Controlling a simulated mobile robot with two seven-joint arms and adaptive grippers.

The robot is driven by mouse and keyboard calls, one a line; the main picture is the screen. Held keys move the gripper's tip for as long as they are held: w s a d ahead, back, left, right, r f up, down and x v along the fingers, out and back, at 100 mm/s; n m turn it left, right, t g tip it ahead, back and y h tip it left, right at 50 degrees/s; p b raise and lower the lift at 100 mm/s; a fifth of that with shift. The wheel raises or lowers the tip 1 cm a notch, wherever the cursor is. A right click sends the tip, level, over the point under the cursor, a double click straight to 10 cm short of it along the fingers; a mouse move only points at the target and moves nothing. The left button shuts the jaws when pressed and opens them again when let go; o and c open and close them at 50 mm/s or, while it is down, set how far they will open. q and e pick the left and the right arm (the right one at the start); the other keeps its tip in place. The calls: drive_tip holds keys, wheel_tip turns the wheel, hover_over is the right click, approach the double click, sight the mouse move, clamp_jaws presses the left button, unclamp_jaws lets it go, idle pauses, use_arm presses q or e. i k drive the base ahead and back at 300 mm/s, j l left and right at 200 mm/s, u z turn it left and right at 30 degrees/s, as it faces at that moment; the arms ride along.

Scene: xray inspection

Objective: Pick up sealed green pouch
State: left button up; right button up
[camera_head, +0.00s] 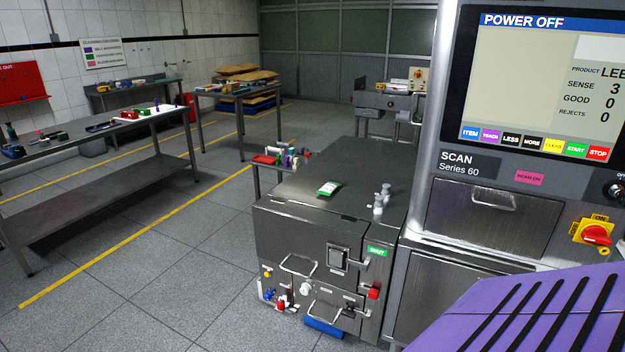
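A small green and white pouch (329,188) lies flat on the dark metal top of a cabinet (350,160) in the middle of the view. It looks closed, but it is too small to read or to check its seal. Small grey-white bottle-like items (381,198) stand to its right on the same top. Neither of my grippers shows in the head view, so nothing is seen near the pouch.
The scanner (480,165) with its screen stands close on the right. A purple slotted panel (560,315) fills the lower right corner. A steel table (100,135) stands at left. Coloured items (280,156) sit behind the cabinet's left edge. The floor at lower left is clear.

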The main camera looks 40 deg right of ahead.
sight(332, 185)
drive_tip(key=i+z, duration=0.3)
drive_tip(key=z, duration=0.15)
drive_tip(key=i+j+z, duration=0.2)
drive_tip(key=z, duration=0.2)
drive_tip(key=i+j+z, duration=0.3)
drive_tip(key=z, duration=0.15)
drive_tip(key=i+j+z, duration=0.15)
drive_tip(key=z, duration=0.25)
drive_tip(key=i+j+z, duration=0.1)
drive_tip(key=j+z, duration=0.2)
drive_tip(key=z, duration=0.15)
drive_tip(key=j+z, duration=0.25)
drive_tip(key=z, duration=0.15)
drive_tip(key=i, duration=0.05)
